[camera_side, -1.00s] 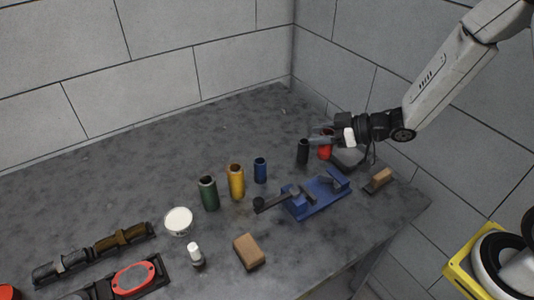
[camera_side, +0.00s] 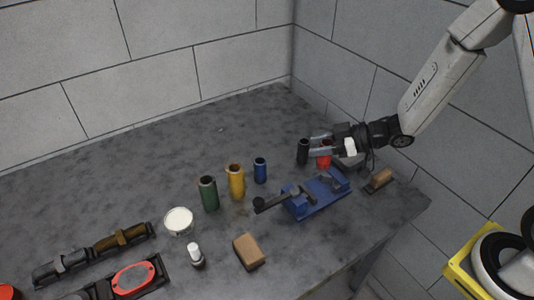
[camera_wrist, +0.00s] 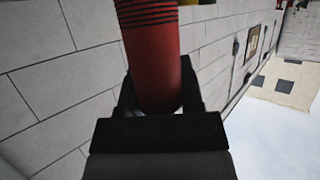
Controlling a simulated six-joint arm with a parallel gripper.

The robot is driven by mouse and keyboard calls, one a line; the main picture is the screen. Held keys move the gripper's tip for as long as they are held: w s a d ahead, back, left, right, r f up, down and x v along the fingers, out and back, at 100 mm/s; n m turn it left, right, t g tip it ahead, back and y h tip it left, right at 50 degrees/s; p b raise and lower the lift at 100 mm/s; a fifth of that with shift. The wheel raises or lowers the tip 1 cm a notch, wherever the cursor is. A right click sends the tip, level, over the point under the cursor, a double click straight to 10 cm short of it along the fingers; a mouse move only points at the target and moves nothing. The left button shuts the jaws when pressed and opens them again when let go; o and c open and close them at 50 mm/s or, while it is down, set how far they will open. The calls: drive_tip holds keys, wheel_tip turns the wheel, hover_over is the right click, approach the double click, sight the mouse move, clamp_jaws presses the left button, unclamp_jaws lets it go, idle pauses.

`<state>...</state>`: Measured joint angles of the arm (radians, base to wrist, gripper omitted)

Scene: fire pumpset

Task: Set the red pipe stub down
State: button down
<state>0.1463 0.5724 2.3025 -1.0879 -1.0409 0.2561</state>
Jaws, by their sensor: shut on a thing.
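The red pipe stub (camera_side: 324,160) is upright between the fingers of my gripper (camera_side: 321,147), at the far right part of the bench. In the wrist view the red stub (camera_wrist: 152,62), with dark thread rings towards the top, stands between the two dark fingers (camera_wrist: 157,95). My gripper is shut on it. The stub's lower end is close to the bench top; I cannot tell whether it touches. Part of the stub is hidden by the fingers in the side view.
A black stub (camera_side: 303,151) stands just left of the red one. Blue (camera_side: 260,170), yellow (camera_side: 236,182) and green (camera_side: 208,194) stubs stand further left. A blue vise (camera_side: 318,197) is in front, and a wooden-handled brush (camera_side: 380,179) lies to the right. The back of the bench is clear.

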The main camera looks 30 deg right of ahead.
drive_tip(key=shift+f, duration=2.15)
drive_tip(key=shift+f, duration=0.1)
drive_tip(key=shift+f, duration=1.75)
drive_tip(key=shift+f, duration=0.2)
drive_tip(key=shift+c, duration=1.2)
unclamp_jaws()
drive_tip(key=shift+d, duration=0.1)
drive_tip(key=shift+v, duration=3.85)
drive_tip(key=shift+s, duration=0.1)
